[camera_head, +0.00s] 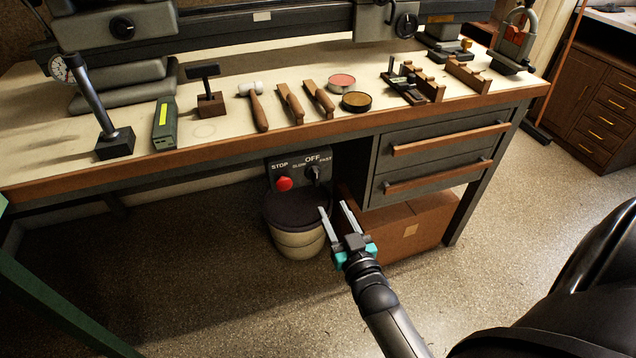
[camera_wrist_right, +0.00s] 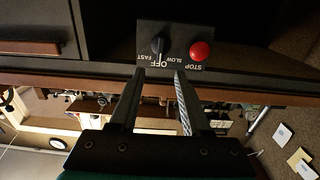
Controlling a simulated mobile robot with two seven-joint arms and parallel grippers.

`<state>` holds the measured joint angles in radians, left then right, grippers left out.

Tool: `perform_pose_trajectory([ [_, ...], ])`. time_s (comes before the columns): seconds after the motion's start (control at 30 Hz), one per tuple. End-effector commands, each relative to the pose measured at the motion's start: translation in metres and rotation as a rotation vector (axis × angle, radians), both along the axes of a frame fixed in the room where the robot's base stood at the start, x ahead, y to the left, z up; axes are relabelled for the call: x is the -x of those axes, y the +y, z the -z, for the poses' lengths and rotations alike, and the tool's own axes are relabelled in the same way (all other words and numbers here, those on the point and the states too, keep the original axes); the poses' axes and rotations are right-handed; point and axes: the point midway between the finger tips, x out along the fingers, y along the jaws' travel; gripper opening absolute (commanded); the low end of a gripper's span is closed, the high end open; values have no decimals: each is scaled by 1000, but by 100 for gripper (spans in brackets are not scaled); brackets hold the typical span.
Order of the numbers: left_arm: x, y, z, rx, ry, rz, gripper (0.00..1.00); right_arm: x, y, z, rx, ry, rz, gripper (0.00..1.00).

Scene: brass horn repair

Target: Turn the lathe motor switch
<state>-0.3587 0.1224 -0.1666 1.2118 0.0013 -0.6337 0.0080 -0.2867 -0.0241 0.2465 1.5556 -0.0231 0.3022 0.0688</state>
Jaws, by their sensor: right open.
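The lathe motor switch is a dark rotary knob (camera_head: 315,174) on a grey panel (camera_head: 276,170) under the bench's front edge, marked SLOW, OFF and FAST. A red STOP button (camera_head: 284,183) sits left of it. In the right wrist view the picture is upside down; the knob (camera_wrist_right: 158,45) shows near the top, with its pointer at OFF, and the red button (camera_wrist_right: 200,51) is beside it. My right gripper (camera_head: 333,208) is open and empty, below and in front of the panel, apart from the knob. Its fingers (camera_wrist_right: 158,75) point toward the panel. My left gripper is not in view.
A round stool or bin (camera_head: 297,238) stands below the panel. Drawers (camera_head: 440,150) and a brown cardboard box (camera_head: 420,228) are to the right. The bench top (camera_head: 215,130) above holds a hammer (camera_head: 257,105), tins and other tools. The floor in front is open.

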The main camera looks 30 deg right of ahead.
Motion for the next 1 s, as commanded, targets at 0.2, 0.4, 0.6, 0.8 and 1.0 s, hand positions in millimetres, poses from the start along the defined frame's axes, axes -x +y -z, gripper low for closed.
perform_pose_trajectory([
  [0.2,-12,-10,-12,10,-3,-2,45,-30,-7,1,1,-2,0,48],
  [0.4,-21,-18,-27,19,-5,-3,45,-53,-13,2,1,0,0,48],
  [0.6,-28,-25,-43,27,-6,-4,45,-75,-18,2,1,1,0,48],
  [0.8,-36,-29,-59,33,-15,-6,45,-94,-22,2,1,2,0,48],
  [1.0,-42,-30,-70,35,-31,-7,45,-107,-26,2,1,2,0,48],
])
